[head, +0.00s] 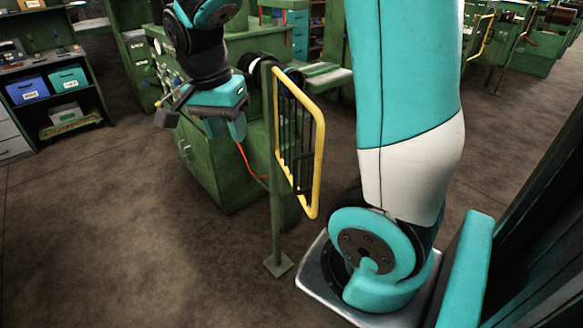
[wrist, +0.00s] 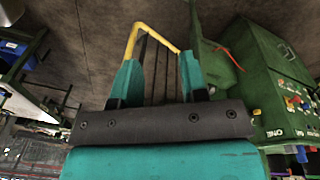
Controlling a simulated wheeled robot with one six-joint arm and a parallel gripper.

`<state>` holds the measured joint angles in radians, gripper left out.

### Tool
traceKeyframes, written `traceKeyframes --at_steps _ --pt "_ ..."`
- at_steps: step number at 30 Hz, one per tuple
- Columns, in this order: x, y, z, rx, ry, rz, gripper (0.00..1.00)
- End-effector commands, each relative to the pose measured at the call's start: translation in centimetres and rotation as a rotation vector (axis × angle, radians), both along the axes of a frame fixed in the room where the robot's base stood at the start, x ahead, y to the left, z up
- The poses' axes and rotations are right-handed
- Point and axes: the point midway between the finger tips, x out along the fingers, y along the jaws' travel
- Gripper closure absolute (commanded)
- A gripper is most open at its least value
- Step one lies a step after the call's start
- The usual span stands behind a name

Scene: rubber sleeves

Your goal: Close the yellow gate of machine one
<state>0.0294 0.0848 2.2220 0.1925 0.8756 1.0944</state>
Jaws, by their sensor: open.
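The yellow gate (head: 318,160), a yellow frame with dark upright bars, hangs on a green post (head: 276,190) in front of a green machine (head: 215,160). It stands out to the right of the post in the head view. In the wrist view the gate (wrist: 132,42) shows between and beyond the fingers of my gripper (wrist: 160,72). I cannot tell whether they touch it.
A red cable (head: 245,162) hangs beside the machine. A shelf with a blue bin (head: 27,91) and a teal bin (head: 68,79) stands at the far left. The brown floor (head: 130,235) at the left front is clear. More green machines stand at the back right.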

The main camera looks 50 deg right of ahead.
Motion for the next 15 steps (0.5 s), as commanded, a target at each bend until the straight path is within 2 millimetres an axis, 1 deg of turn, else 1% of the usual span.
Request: traceKeyframes --at_steps 1,3,6,9,10,13,15 --pt "0.7 -2.8 -0.5 -0.060 0.014 -0.231 0.60" --pt "1.0 -6.0 -0.9 -0.142 0.014 -0.523 0.60" --pt "1.0 -9.1 -1.2 -0.237 0.007 -0.827 0.60" --pt "0.8 -10.8 -1.3 -0.297 -0.002 -1.004 0.60" --pt "0.7 -11.1 -1.4 -0.307 -0.004 -1.034 0.60" --pt "0.5 -11.7 -2.0 -0.324 -0.007 -1.077 0.60" --pt "0.2 -11.9 -2.7 -0.326 -0.005 -1.077 0.60"
